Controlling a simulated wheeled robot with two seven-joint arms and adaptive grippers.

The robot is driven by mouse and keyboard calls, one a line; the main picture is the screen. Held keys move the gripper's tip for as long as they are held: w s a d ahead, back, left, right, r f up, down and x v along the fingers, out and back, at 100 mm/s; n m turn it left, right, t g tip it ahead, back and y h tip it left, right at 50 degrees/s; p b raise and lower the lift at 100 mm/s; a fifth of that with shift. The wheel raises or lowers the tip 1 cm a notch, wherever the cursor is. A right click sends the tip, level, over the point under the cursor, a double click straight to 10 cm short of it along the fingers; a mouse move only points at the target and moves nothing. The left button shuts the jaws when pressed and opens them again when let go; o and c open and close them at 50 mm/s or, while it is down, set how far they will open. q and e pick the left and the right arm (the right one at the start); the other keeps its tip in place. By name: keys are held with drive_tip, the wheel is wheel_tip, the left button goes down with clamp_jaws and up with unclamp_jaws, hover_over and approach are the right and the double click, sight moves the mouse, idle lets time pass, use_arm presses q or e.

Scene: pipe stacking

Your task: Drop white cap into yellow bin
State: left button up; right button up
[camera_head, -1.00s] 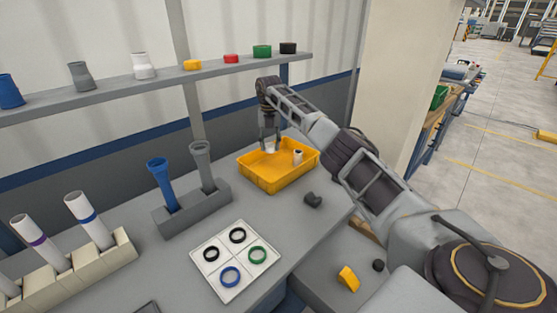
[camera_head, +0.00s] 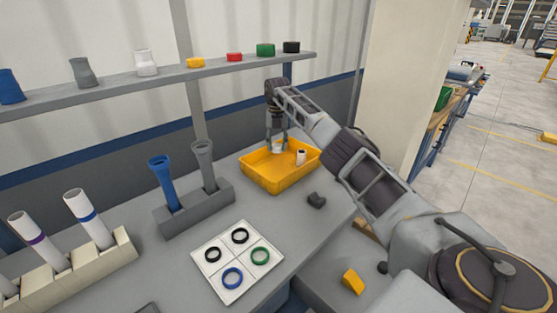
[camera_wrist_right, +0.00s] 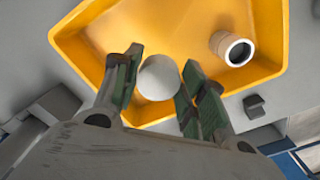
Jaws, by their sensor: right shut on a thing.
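The white cap (camera_head: 278,148) is between the fingertips of my right gripper (camera_head: 276,140), which is shut on it. The right wrist view also shows the white cap (camera_wrist_right: 159,78) as a pale round shape between the two fingers of the gripper (camera_wrist_right: 160,75). The yellow bin (camera_head: 273,185) stands on the table, and the cap is over its open top; its exact height above the floor is hard to tell. The bin also fills the upper part of the wrist view (camera_wrist_right: 185,25). My left gripper is not in view.
A white pipe piece (camera_head: 301,157) stands inside the bin at its right side. A dark grey part (camera_head: 317,200) lies on the table in front of the bin. A grey holder (camera_head: 195,208) with two pipes is left of it. A shelf (camera_head: 120,83) runs behind.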

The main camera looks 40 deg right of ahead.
sight(277, 145)
wheel_tip(277, 145, down, 4)
drive_tip(key=shift+r, duration=0.15)
drive_tip(key=shift+f, duration=0.7)
drive_tip(key=shift+f+b, duration=0.4)
drive_tip(key=shift+f, duration=1.1)
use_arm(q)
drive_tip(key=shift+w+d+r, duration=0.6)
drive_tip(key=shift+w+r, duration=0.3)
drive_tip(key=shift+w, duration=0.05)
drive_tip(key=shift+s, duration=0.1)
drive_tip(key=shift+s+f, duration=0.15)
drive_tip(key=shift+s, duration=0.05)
use_arm(e)
drive_tip(key=shift+f, duration=0.3)
